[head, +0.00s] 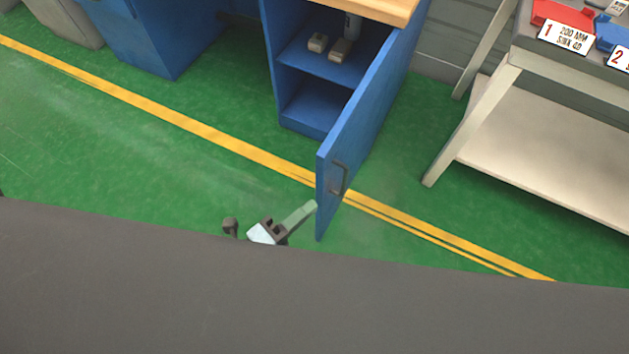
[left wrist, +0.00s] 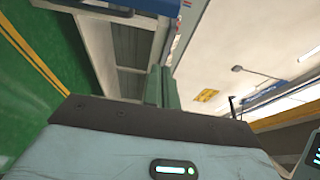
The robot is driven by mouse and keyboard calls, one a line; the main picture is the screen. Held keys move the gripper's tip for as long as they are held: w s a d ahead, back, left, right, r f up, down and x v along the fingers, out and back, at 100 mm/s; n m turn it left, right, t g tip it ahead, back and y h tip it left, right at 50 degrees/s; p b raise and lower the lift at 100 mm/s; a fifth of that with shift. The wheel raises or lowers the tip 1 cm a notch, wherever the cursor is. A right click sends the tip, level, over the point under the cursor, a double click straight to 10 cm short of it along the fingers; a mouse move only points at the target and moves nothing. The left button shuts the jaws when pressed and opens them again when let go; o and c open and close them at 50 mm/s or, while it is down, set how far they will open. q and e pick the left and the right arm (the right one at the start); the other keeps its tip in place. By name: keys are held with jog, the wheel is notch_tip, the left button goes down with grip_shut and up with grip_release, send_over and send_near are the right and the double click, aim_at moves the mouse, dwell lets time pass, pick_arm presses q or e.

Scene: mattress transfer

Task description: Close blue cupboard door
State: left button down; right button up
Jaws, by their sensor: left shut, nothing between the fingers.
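The blue cupboard door (head: 362,120) stands wide open in the head view, swung out toward me from the cupboard (head: 322,65). A dark handle (head: 338,178) is on its right face, near the free edge. My left gripper (head: 310,208) is shut and empty, its pale fingers pointing at the lower left side of the door near its free edge. I cannot tell whether the fingertips touch the door. In the left wrist view the shut fingers (left wrist: 161,86) show close together with nothing between them. My right gripper is not in view.
Small items (head: 328,45) sit on the cupboard's upper shelf. A grey table (head: 545,165) with red and blue bins stands at the right. Yellow lines (head: 215,135) cross the open green floor. A wide dark surface (head: 300,290) fills the bottom of the head view.

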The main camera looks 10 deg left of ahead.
aim_at(322, 173)
pick_arm(q)
jog(key=w, duration=0.3)
jog(key=w+d+p, duration=0.1)
jog(key=w, duration=0.2)
jog(key=w+d, duration=0.1)
jog(key=w, duration=0.2)
jog(key=shift+d+p, duration=0.15)
jog(key=shift+p, duration=0.15)
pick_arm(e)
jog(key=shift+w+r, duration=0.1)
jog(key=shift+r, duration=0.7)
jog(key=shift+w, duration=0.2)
